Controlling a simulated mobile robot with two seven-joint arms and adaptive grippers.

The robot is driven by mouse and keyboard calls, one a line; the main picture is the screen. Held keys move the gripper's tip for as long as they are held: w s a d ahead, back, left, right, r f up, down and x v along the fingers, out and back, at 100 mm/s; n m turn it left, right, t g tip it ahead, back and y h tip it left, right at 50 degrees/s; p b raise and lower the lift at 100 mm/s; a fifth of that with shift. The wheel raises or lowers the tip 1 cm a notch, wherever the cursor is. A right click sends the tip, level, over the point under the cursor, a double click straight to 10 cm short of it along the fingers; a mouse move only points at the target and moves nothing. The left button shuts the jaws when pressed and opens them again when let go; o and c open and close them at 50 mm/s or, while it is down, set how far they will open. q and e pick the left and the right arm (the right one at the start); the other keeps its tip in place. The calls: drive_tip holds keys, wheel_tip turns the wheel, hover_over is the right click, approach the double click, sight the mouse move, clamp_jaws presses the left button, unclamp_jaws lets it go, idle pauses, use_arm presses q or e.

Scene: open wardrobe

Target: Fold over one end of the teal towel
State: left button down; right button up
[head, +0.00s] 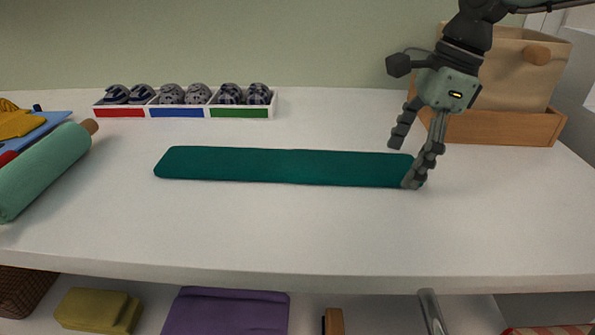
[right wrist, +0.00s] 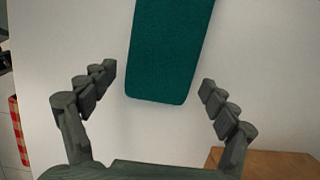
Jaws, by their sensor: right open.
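The teal towel (head: 285,167) lies flat as a long strip across the white shelf top in the head view. My right gripper (head: 404,166) is at the towel's right end, pointing down, with its fingers spread open. In the right wrist view the towel's end (right wrist: 168,60) shows ahead of and between the open fingers of my right gripper (right wrist: 157,78), and nothing is held. One finger overlaps the towel's right end in the head view; I cannot tell whether it touches. My left gripper is not in view.
A white tray (head: 178,111) with several dark patterned rolled items stands at the back left. A green roll (head: 42,172) lies at the far left. A wooden box (head: 510,127) stands at the back right. The shelf in front of the towel is clear down to its edge.

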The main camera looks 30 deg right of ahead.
drive_tip(key=shift+f, duration=0.1)
drive_tip(key=shift+f+b, duration=0.65)
drive_tip(key=shift+f, duration=0.05)
idle(0.4)
drive_tip(key=shift+r, duration=0.1)
drive_tip(key=shift+c, duration=1.1)
wheel_tip(320, 180, up, 3)
drive_tip(key=shift+w+a+r+g+h+p, duration=0.15)
drive_tip(key=shift+g+h+p, duration=0.25)
drive_tip(key=shift+h+p, duration=0.65)
drive_tip(key=c, duration=0.3)
drive_tip(key=shift+a+r+p, duration=0.1)
drive_tip(key=shift+r+p, duration=0.25)
drive_tip(key=shift+w+a+r+g+h+p, duration=0.1)
drive_tip(key=shift+a+r+g+h+p, duration=0.2)
drive_tip(key=shift+r, duration=0.4)
drive_tip(key=shift+w+a+r+g+h+p, duration=0.1)
drive_tip(key=shift+r+g+h+p, duration=0.2)
drive_tip(key=shift+r+h+p, duration=0.3)
